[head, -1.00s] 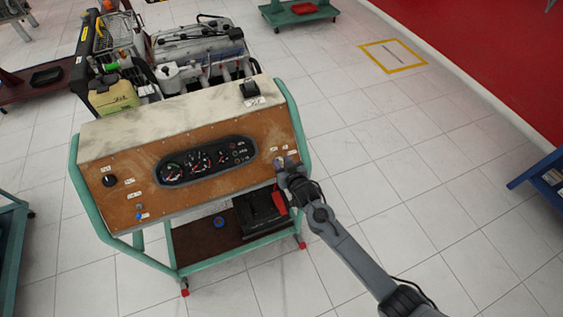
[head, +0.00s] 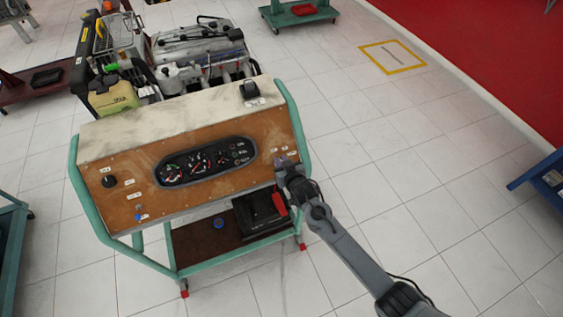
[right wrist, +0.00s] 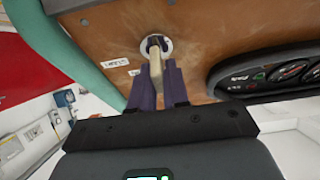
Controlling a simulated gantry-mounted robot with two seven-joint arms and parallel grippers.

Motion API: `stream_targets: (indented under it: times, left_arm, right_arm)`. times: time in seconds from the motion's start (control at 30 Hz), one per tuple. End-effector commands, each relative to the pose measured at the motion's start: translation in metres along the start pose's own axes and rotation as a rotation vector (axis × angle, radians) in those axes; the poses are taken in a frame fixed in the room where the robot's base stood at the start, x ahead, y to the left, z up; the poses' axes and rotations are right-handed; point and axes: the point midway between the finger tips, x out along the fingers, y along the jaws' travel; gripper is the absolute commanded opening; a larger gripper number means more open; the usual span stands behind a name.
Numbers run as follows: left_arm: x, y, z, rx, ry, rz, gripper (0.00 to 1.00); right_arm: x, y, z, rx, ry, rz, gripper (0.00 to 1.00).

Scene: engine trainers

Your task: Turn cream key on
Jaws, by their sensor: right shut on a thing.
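The cream key (right wrist: 155,66) sits in a round metal lock on the brown panel (right wrist: 195,30) in the right wrist view. My right gripper (right wrist: 163,72) has its purple fingers shut on the key's lower part, straight in front of the lock. In the head view my right gripper (head: 282,163) is at the right end of the trainer's panel (head: 215,170) and hides the key and lock. My left gripper does not show.
The gauge cluster (head: 205,162) lies left of the gripper. The teal frame tube (head: 296,125) runs close on its right. A black battery (head: 262,210) stands on the shelf below. The tiled floor to the right is clear.

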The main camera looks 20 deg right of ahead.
Motion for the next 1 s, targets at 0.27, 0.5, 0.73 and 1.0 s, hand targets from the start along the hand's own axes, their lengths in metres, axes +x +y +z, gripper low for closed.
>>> stream_targets:
  times: [0.27, 0.5, 0.73, 1.0]
  left_arm:
    - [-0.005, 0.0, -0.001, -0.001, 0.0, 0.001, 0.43]
    - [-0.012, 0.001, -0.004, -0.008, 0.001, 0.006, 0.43]
    - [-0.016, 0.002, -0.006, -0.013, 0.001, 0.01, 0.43]
    - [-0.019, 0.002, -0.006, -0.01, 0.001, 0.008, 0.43]
  right_arm:
    - [-0.001, -0.001, -0.001, 0.09, -0.002, 0.03, 0.0]
    - [-0.001, 0.0, -0.001, 0.257, -0.001, 0.089, 0.0]
    - [-0.001, 0.002, 0.0, 0.429, -0.002, 0.15, 0.0]
    - [-0.001, 0.004, 0.001, 0.579, 0.0, 0.203, 0.0]
